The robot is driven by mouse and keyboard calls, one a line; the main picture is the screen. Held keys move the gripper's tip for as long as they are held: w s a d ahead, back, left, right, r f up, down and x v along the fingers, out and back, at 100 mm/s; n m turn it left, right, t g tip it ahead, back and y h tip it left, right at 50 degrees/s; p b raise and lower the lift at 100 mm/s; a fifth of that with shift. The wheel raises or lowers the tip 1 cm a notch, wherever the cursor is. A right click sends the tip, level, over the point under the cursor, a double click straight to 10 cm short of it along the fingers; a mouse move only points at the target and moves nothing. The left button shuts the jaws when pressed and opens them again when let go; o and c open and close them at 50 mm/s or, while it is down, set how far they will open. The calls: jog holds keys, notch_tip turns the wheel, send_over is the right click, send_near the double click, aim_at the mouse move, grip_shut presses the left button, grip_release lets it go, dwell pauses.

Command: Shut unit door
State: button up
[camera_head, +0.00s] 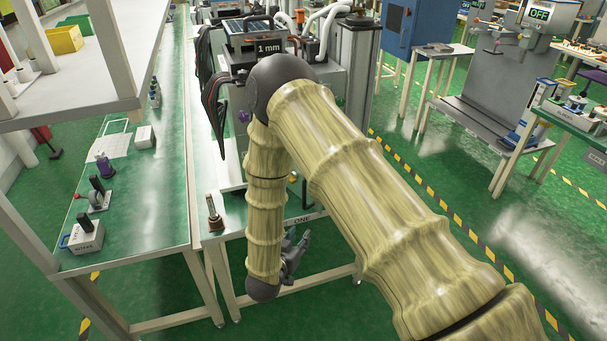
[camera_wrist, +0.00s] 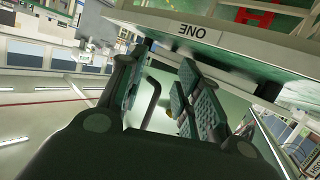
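The unit (camera_head: 325,82) stands on the bench marked ONE in the head view, with a "1 mm" display on top. My arm covers much of its front, so I cannot make out the door or how far it is open. A thin dark handle (camera_head: 305,192) shows just right of my forearm. My gripper (camera_head: 297,250) hangs low at the bench's front edge. In the wrist view my gripper (camera_wrist: 160,88) has its fingers apart with nothing held. A bent black bar (camera_wrist: 152,103) shows between the fingers; I cannot tell whether it is touched.
The bench edge with the ONE label (camera_wrist: 192,30) lies close beyond the fingers. A long green bench (camera_head: 165,190) with small devices runs along the left.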

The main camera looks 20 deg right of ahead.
jog(key=w+a+r+m+h+p, duration=0.1)
jog(key=a+r+m+h, duration=0.15)
jog(key=r, duration=0.45)
jog(key=w+a+r+m+h+p, duration=0.2)
jog(key=r+h, duration=0.1)
jog(key=r, duration=0.3)
jog(key=shift+g, duration=0.4)
jog(key=shift+s+p+x, duration=0.1)
jog(key=shift+p+x, duration=0.9)
jog(key=shift+x, duration=1.75)
jog(key=shift+s+p+x, duration=0.15)
jog(key=shift+p+x, duration=0.8)
jog(key=shift+x, duration=1.75)
jog(key=shift+d, duration=0.2)
jog(key=shift+c, duration=0.4)
grip_shut()
